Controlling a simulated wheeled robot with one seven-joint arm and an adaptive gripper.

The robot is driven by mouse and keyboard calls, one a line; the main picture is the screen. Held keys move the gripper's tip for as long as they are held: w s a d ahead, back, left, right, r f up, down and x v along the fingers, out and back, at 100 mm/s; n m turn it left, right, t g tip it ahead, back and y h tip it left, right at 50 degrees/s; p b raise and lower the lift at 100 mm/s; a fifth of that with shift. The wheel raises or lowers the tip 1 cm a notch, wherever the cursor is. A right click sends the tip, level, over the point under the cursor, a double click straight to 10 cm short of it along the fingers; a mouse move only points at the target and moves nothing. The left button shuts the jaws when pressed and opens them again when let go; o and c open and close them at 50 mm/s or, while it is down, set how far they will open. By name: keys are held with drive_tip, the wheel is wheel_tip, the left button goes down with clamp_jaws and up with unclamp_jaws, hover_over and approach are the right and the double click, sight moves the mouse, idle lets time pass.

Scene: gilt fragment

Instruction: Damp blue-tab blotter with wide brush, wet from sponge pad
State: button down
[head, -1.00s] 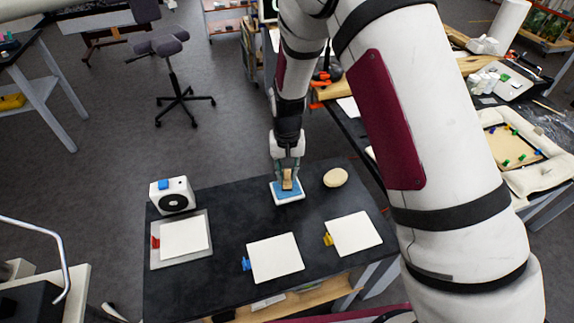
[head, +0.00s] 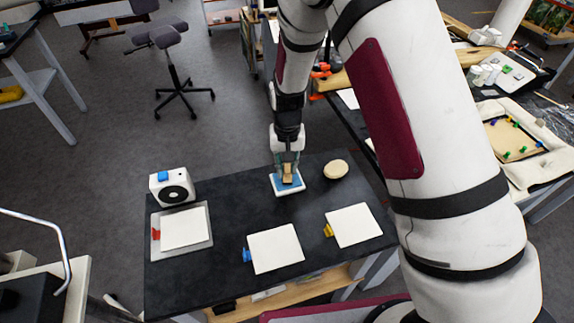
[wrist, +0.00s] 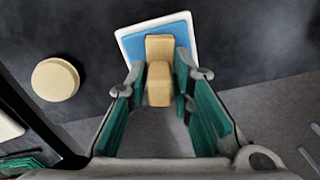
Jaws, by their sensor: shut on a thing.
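My gripper (head: 287,168) is shut on the wide brush (head: 287,176), a tan wooden block. In the wrist view the brush (wrist: 159,75) sits between the green-padded fingers (wrist: 158,88). The brush is over the sponge pad (head: 276,184), a blue pad in a white tray; its lower end is hidden, so I cannot tell if it touches. The blue-tab blotter (head: 275,249) is a white sheet with a blue tab (head: 247,255) at its left edge, lying flat at the table's front middle.
A yellow-tab blotter (head: 353,225) lies to the right and a red-tab blotter (head: 184,228) on a grey plate to the left. A white box with a black disc (head: 171,188) stands behind it. A round cream object (head: 335,169) is right of the pad. Bare table (head: 235,205) lies between.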

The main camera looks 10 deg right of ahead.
drive_tip(key=shift+f, duration=0.55)
idle(1.3)
drive_tip(key=shift+r+p, duration=0.75)
drive_tip(key=shift+r, duration=2.8)
drive_tip(key=w+d, duration=0.3)
drive_tip(key=d, duration=0.3)
drive_tip(key=w+d+r+b, duration=0.1)
drive_tip(key=w+d, duration=0.2)
drive_tip(key=d, duration=0.4)
drive_tip(key=shift+d+r+n, duration=0.15)
drive_tip(key=shift+r+n, duration=0.15)
